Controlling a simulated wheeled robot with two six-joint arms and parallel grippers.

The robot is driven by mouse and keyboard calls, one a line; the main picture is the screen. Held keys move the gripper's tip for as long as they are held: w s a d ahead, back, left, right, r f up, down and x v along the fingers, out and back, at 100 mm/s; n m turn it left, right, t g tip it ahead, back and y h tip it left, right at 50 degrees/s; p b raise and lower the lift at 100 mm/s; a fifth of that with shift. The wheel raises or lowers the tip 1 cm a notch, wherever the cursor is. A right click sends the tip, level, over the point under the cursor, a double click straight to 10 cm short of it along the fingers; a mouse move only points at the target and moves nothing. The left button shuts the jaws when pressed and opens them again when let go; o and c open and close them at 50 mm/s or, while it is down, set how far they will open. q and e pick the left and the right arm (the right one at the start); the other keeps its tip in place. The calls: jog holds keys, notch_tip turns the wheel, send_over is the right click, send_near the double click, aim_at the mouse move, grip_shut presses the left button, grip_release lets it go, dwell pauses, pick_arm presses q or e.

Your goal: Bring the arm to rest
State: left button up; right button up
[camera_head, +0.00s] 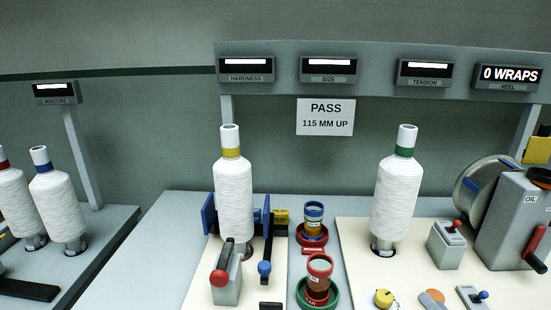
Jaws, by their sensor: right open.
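A cut-off yellow and black shape (538,150) shows at the far right edge, above the grey reel box (512,222). It may be part of my right gripper, the only sign of that arm; its fingertips are not clear, and I see nothing held. My left gripper is not in view. A white yarn cone with a yellow band (234,200) stands upright between blue jaws at the middle station. A white cone with a green band (398,190) stands upright on the right board.
Two more cones (60,205) stand on the left table. A red-ringed cup (319,275) and blue-ringed cup (313,222) stand between the boards. A red-knobbed lever (224,275) is in front. Displays (330,67) hang above a PASS sign (325,116). A reel crank (535,245) juts out right.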

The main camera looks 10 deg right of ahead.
jog(key=s+d+f+m+g+h, duration=0.35)
jog(key=f+m+h, duration=0.2)
jog(key=m, duration=0.65)
jog(key=s+d+f+m+g+h, duration=0.35)
jog(key=f+m+g+h, duration=0.2)
jog(key=m, duration=0.55)
jog(key=s+a+f+m+g+y, duration=0.3)
jog(key=s+a+f, duration=0.1)
jog(key=a, duration=0.3)
jog(key=s+a+f+m+g+y, duration=0.3)
jog(key=s+a+f, duration=0.15)
jog(key=a, duration=0.25)
notch_tip(320, 180, down, 25)
jog(key=d+g+y, duration=0.1)
jog(key=d, duration=0.1)
jog(key=s+a+f+g, duration=0.1)
jog(key=s+f, duration=1.3)
jog(key=f, duration=0.2)
jog(key=shift+s+a, duration=0.25)
jog(key=shift+s, duration=0.15)
